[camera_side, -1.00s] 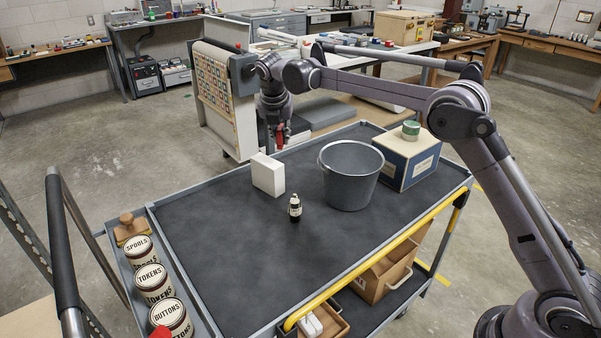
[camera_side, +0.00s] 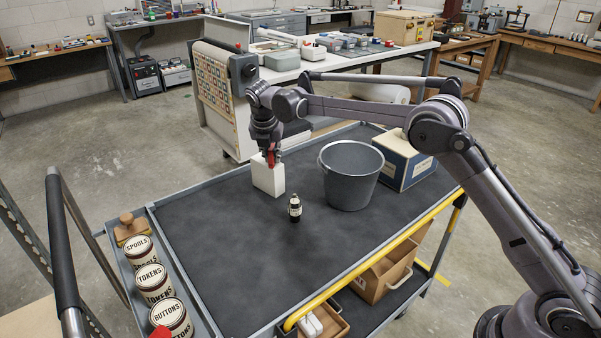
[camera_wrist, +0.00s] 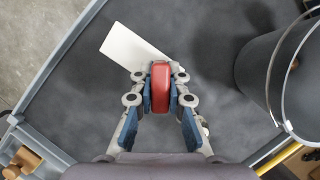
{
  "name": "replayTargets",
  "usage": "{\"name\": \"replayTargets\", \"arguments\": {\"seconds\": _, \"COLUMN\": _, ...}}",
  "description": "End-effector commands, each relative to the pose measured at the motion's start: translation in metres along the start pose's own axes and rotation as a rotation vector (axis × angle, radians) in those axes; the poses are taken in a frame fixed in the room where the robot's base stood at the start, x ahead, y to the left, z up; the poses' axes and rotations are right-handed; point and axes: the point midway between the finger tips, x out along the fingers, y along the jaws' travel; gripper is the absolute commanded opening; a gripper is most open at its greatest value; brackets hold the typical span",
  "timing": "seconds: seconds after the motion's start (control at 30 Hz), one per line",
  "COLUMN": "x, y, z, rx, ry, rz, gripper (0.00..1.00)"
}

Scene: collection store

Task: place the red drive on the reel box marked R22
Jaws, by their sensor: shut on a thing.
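My gripper (camera_side: 270,152) is shut on the red drive (camera_side: 271,160). In the wrist view the drive (camera_wrist: 160,88) stands between the two fingers (camera_wrist: 160,78). A plain white upright box (camera_side: 268,180) stands on the cart's dark top, and the drive overlaps its upper edge in the side view. In the wrist view the white box (camera_wrist: 125,45) lies just ahead and to the left of the fingertips. I cannot tell whether the drive touches it. I can read no R22 mark on any box. A cream and blue box (camera_side: 402,165) with an unreadable label stands at the cart's right.
A grey bucket (camera_side: 350,178) stands right of the white box. Labelled tins (camera_side: 155,282) and a wooden block (camera_side: 130,230) line the left tray. The front of the cart top (camera_side: 235,265) is clear.

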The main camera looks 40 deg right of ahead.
Motion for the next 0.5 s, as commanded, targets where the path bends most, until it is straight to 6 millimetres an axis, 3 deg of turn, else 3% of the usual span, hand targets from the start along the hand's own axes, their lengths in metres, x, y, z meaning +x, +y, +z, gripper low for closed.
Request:
{"name": "replayTargets", "arguments": {"seconds": 0.03, "x": 0.0014, "y": 0.0000, "z": -0.0005, "rx": 0.000, "ry": 0.000, "rz": 0.000, "gripper": 0.00}}
{"name": "replayTargets", "arguments": {"seconds": 0.07, "x": 0.0010, "y": 0.0000, "z": -0.0003, "rx": 0.000, "ry": 0.000, "rz": 0.000, "gripper": 0.23}}
{"name": "replayTargets", "arguments": {"seconds": 0.1, "x": 0.0009, "y": 0.0000, "z": -0.0003, "rx": 0.000, "ry": 0.000, "rz": 0.000, "gripper": 0.34}}
{"name": "replayTargets", "arguments": {"seconds": 0.13, "x": 0.0009, "y": 0.0000, "z": -0.0003, "rx": 0.000, "ry": 0.000, "rz": 0.000, "gripper": 0.37}}
{"name": "replayTargets", "arguments": {"seconds": 0.5, "x": -0.0031, "y": -0.0001, "z": 0.0011, "rx": 0.000, "ry": 0.000, "rz": 0.000, "gripper": 0.37}}
